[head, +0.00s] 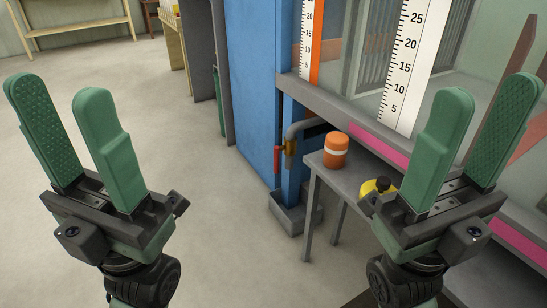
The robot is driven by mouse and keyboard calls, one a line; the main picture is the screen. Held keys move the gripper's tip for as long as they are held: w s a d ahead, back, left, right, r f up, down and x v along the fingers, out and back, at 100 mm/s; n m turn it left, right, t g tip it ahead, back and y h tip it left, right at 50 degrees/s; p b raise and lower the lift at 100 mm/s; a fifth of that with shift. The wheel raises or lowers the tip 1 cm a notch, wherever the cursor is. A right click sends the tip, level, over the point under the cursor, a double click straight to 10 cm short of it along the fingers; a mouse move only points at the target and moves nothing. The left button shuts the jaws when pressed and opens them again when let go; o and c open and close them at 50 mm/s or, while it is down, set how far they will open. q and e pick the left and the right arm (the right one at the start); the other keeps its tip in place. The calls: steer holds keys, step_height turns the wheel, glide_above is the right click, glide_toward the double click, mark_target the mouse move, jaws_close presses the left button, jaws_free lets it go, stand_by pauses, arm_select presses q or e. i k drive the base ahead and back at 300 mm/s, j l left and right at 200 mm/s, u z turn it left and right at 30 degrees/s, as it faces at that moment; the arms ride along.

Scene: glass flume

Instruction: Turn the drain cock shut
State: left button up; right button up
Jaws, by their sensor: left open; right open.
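The drain cock (289,147) is a small brass body on a grey pipe at the lower corner of the blue flume frame. Its red lever (277,160) hangs down beside the body, on its left. My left gripper (58,112) is open and empty at the left, over bare floor and well away from the cock. My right gripper (482,112) is open and empty at the right, in front of the flume glass. Neither gripper touches the cock.
A grey bench (322,168) right of the cock holds an orange jar (336,150) with a white band and a yellow thing (378,186) with a black knob, partly hidden by my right gripper. A grey tray (290,216) lies on the floor below the cock. Floor at left is clear.

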mark_target(277, 149)
steer(key=i, duration=0.35)
steer(key=i+j+z, duration=0.1)
steer(key=z, duration=0.3)
steer(key=i+j+z, duration=0.2)
steer(key=z, duration=0.25)
steer(key=i+j+z, duration=0.2)
steer(key=z, duration=0.2)
